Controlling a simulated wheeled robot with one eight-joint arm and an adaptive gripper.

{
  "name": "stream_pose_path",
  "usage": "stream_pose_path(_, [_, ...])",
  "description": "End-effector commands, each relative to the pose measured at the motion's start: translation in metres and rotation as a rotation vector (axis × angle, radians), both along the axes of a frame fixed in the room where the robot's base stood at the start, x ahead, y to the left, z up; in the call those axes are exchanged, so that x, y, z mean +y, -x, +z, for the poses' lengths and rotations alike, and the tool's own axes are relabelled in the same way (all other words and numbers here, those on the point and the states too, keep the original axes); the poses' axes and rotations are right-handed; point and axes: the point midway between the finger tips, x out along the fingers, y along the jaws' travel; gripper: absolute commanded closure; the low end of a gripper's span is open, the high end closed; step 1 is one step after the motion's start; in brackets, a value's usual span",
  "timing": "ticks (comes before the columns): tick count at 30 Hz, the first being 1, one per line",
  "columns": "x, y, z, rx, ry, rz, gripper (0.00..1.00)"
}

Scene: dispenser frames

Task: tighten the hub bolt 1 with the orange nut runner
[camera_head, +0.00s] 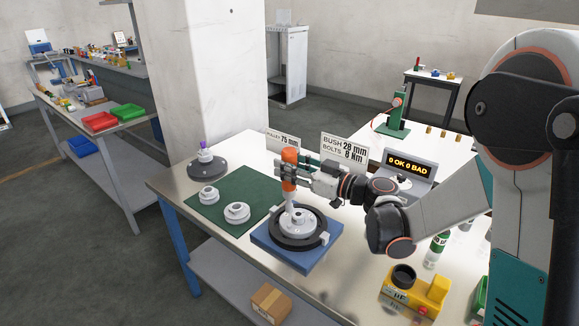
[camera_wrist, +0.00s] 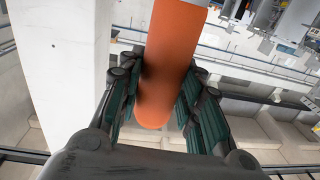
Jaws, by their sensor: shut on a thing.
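My gripper (camera_head: 289,171) is shut on the orange nut runner (camera_head: 290,157) and holds it upright above the hub. In the wrist view the orange body of the runner (camera_wrist: 168,75) stands between my two dark green finger pads (camera_wrist: 157,112). The runner's grey lower end (camera_head: 291,205) reaches down to the white hub (camera_head: 298,224). The hub sits in a black ring (camera_head: 318,243) on a blue block (camera_head: 284,259). The bolt under the runner is hidden, and I cannot tell whether the tip touches it.
A green mat (camera_head: 213,220) to the left bears white flanged parts (camera_head: 237,212). Signs reading "BUSH 28 mm, BOLTS 8 Nm" (camera_head: 344,149) and "PULLEY 75 mm" (camera_head: 283,139) stand behind. A display (camera_head: 411,165) reads "0 OK 0 BAD". A yellow device (camera_head: 415,292) stands front right.

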Motion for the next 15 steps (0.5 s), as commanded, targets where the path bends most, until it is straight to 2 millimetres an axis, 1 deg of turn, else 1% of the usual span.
stream_pose_path(15, [0.0, 0.0, -0.033, 0.0, -0.001, 0.0, 0.96])
